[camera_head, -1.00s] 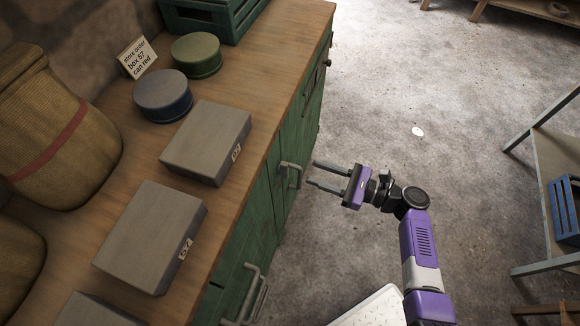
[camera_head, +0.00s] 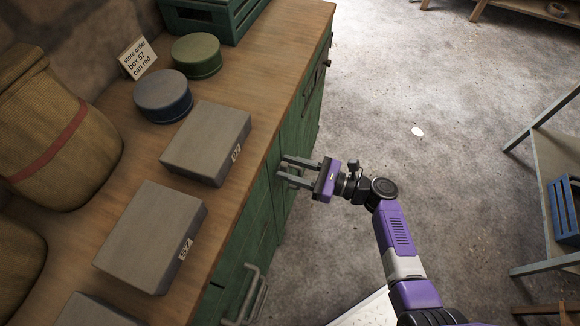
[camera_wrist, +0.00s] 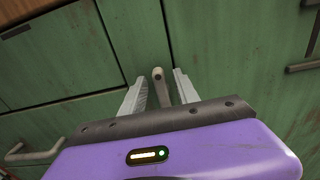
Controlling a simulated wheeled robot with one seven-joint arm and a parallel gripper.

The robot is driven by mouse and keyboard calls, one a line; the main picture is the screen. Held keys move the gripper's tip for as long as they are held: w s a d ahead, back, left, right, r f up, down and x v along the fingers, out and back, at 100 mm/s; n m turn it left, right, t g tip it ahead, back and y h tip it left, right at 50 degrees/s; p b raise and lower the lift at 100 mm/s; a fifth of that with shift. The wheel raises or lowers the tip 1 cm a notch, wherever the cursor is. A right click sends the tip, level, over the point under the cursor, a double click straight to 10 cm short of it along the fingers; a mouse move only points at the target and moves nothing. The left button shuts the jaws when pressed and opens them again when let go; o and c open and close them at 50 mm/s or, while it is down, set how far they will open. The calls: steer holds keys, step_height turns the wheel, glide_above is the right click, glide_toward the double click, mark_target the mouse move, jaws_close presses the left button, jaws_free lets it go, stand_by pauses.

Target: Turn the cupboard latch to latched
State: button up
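The green cupboard (camera_head: 262,212) stands along the left, under a wooden top. In the wrist view its green front (camera_wrist: 235,45) fills the background. The latch (camera_wrist: 158,88) is a short grey-brown lever with a rounded end, standing on the front between my two fingers. My gripper (camera_head: 283,170) is at the cupboard front, its fingers pointing left at the latch. It is open, one finger on each side of the lever, with gaps visible on both sides in the wrist view. In the head view the fingers mostly hide the latch.
A pale bar handle (camera_head: 252,292) sits lower on the front, and it also shows in the wrist view (camera_wrist: 35,152). A dark handle (camera_wrist: 303,66) is at the right there. Grey boxes (camera_head: 207,142) and round tins stand on the top.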

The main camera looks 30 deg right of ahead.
jaws_close()
steer(key=shift+n, duration=0.3)
steer(key=n, duration=0.1)
steer(key=n+b, duration=0.2)
steer(key=shift+s+a+f+n, duration=0.25)
steer(key=shift+n, duration=0.05)
steer(key=n+b, duration=0.3)
steer(key=n, duration=0.1)
steer(key=f+n+b, duration=0.1)
steer(key=n+b, duration=0.3)
steer(key=n, duration=0.1)
steer(key=a+n+b, duration=0.1)
steer(key=n+b, duration=0.3)
steer(key=shift+s+f+n, duration=0.3)
steer(key=shift+s+f, duration=0.05)
steer(key=shift+s, duration=0.05)
